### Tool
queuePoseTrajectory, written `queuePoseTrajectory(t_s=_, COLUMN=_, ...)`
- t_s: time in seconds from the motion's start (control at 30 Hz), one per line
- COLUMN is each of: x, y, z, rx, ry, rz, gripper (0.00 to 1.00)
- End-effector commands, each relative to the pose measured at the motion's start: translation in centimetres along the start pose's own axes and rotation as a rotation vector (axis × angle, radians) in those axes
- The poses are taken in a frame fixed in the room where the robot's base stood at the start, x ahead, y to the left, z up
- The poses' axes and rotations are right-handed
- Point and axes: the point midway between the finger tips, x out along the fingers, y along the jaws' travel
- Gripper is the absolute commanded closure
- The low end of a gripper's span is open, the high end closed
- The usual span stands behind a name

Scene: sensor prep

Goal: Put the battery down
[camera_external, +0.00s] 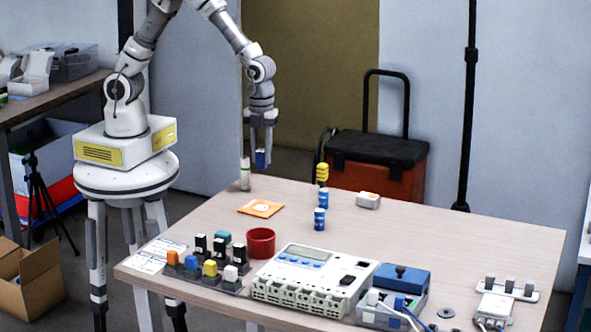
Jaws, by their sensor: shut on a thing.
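My gripper (262,148) points down over the far left part of the table. It is shut on a small blue battery (261,159), held between the fingers above the tabletop; the fingers hide part of it. Two similar blue-and-white batteries stand upright on the table: one stands farther back (323,198), and one is nearer the camera (319,219). The wooden table (460,235) has bare surface between these batteries and my gripper.
An orange packet (260,208), a yellow item (322,173) and a small white box (368,200) are nearby. A red cup (261,243), coloured block rack (211,262) and white device (310,280) line the front.

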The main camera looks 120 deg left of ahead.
Motion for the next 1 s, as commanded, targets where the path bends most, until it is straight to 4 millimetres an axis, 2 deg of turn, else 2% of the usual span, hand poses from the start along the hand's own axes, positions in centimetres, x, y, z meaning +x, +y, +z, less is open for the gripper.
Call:
queuePoseTrajectory(t_s=0.03, x=-0.8, y=0.5, z=-1.0, rx=0.005, ry=0.0, rz=-0.004, gripper=1.0)
queuePoseTrajectory(t_s=0.2, x=-2.5, y=2.0, z=-3.5, rx=0.003, ry=0.0, rz=-0.002, gripper=1.0)
queuePoseTrajectory(t_s=0.37, x=-3.2, y=2.8, z=-5.1, rx=0.004, ry=0.0, rz=-0.001, gripper=1.0)
queuePoseTrajectory(t_s=0.47, x=-3.3, y=3.3, z=-6.8, rx=0.014, ry=-0.001, rz=-0.001, gripper=1.0)
queuePoseTrajectory(t_s=0.67, x=-3.1, y=5.5, z=-12.7, rx=0.051, ry=-0.002, rz=-0.003, gripper=1.0)
queuePoseTrajectory(t_s=0.8, x=-3.2, y=8.0, z=-17.3, rx=0.078, ry=-0.002, rz=-0.003, gripper=1.0)
queuePoseTrajectory(t_s=1.0, x=-3.3, y=12.4, z=-22.9, rx=0.114, ry=-0.001, rz=-0.003, gripper=1.0)
